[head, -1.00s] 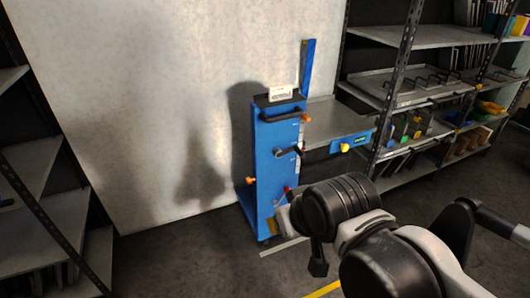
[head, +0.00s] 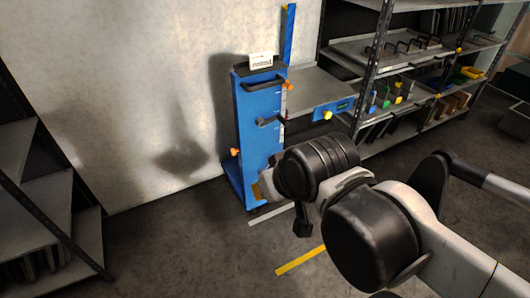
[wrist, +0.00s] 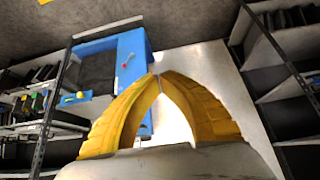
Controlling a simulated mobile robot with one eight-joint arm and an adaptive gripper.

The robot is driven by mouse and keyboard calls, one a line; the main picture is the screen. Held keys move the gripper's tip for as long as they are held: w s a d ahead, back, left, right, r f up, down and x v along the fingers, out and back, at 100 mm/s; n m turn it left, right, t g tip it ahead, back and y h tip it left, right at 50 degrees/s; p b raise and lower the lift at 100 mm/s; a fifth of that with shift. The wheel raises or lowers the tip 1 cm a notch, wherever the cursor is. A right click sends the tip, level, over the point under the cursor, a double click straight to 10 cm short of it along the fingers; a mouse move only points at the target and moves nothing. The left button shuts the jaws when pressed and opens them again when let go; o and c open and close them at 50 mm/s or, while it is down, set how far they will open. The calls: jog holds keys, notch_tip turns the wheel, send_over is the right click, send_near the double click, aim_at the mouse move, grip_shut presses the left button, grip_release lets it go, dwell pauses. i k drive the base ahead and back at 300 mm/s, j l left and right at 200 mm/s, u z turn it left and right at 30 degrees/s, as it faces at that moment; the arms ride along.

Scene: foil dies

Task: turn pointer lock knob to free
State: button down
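A blue upright stand (head: 258,130) with a grey side shelf (head: 318,88) stands against the pale wall. It carries an orange knob (head: 289,86) near its top, another orange knob (head: 235,152) low on the left, and a yellow knob (head: 327,115) under the shelf. I cannot tell which is the pointer lock knob. My gripper (wrist: 158,77) shows two yellow fingers with tips together and nothing visible between them. The blue stand (wrist: 133,48) and a red knob (wrist: 125,66) lie beyond them, apart.
A dark shelf rack (head: 395,95) with bins and books stands right of the stand, another rack (head: 60,225) at the left. White and yellow lines (head: 300,260) mark the floor. My arm covers the lower right part of the stand. Open floor lies in front.

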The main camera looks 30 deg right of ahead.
aim_at(233, 151)
jog(key=i+j, duration=0.2)
jog(key=i, duration=0.3)
jog(key=i+j, duration=0.2)
jog(key=i, duration=0.3)
